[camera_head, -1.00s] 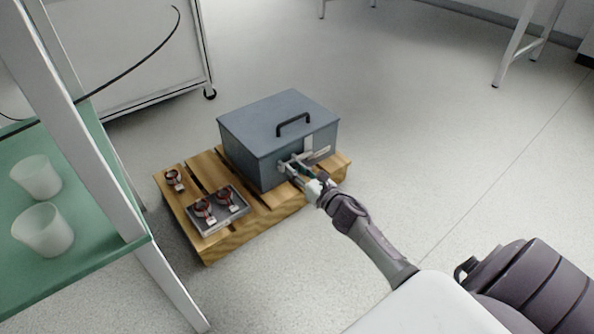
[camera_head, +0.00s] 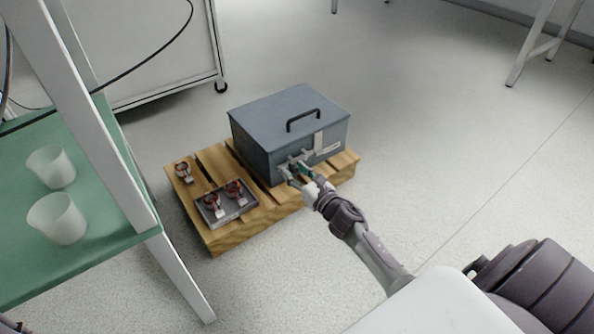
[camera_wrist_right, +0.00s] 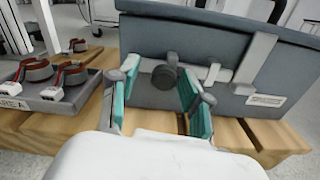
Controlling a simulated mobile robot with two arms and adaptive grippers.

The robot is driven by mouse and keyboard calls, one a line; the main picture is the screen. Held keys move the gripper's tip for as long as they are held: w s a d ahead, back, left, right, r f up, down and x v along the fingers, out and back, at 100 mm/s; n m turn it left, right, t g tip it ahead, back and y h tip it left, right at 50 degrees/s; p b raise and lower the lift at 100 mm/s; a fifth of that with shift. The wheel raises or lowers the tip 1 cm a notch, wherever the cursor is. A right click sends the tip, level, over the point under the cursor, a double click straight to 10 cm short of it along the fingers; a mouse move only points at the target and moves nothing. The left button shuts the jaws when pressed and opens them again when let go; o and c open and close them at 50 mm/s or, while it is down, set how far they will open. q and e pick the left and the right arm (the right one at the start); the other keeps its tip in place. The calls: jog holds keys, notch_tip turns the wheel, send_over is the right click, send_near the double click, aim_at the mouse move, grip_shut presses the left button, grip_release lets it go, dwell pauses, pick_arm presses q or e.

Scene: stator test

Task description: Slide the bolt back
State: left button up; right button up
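A blue-grey metal box (camera_head: 270,120) with a black top handle stands on a wooden pallet (camera_head: 232,238). In the right wrist view its front (camera_wrist_right: 142,37) carries a bolt with a dark round knob (camera_wrist_right: 165,77) and a light bar (camera_wrist_right: 213,74) running right. A pale upright strap (camera_wrist_right: 255,62) hangs beside it. My right gripper (camera_head: 295,171) is at the left part of the box front. In the right wrist view its teal-padded fingers (camera_wrist_right: 158,100) are spread, one either side of the knob, with visible gaps.
A grey tray (camera_head: 240,211) with red-ringed parts lies left of the box on the pallet. A loose similar part (camera_head: 183,171) is behind it. A shelf (camera_head: 100,228) with two white cups stands at left. Floor to the right is clear.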

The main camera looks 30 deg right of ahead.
jog(key=shift+d, duration=0.1)
jog(key=shift+s, duration=0.2)
jog(key=s, duration=0.7)
jog(key=shift+d, duration=0.25)
jog(key=shift+s, duration=0.1)
